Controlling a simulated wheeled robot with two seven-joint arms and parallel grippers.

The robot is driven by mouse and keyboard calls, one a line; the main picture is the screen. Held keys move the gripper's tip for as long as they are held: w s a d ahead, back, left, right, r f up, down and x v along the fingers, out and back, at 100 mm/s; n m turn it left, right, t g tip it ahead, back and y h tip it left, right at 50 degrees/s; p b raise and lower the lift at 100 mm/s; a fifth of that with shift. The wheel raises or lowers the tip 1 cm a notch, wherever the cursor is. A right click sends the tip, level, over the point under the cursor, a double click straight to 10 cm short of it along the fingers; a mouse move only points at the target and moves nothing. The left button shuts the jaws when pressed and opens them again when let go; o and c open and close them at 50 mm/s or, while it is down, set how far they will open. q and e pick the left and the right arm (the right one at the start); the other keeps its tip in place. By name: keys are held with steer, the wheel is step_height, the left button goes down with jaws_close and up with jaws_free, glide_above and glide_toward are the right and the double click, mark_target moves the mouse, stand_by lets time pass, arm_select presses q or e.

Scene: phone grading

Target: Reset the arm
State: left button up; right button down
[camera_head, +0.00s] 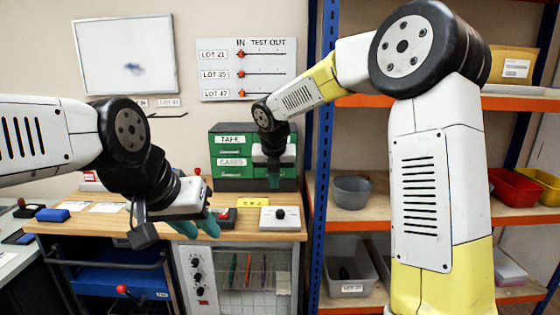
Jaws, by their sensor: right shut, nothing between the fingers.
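My left arm comes in from the left and bends down at the wrist. My right arm rises on the right and reaches back to the left over the bench. Its gripper (273,180) points down in front of the green drawer cabinet (228,157), shut and empty.
A white box with a black knob (267,224) and a yellow label (253,202) are on the bench. A blue-framed shelf (322,200) with a grey bowl (351,191) and a red bin (514,187) stands right. A blue cart (115,278) is under the bench.

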steer(key=s+d+r+m, duration=0.3)
steer(key=s+d+m, duration=0.25)
steer(key=m, duration=0.25)
steer(key=s+d+r+m, duration=0.4)
steer(key=s+d+m, duration=0.1)
steer(key=s+m, duration=0.2)
steer(key=s+d+f+m+y, duration=0.1)
steer(key=s+d+m, duration=0.1)
steer(key=s+m, duration=0.7)
steer(key=s+d+f+m+t+y, duration=0.1)
steer(key=s+d+m, duration=0.2)
steer(key=s+m, duration=0.5)
steer(key=shift+s+d+f+m, duration=0.2)
steer(key=shift+s+m, duration=0.15)
steer(key=shift+m, duration=1.35)
steer(key=shift+r, duration=0.1)
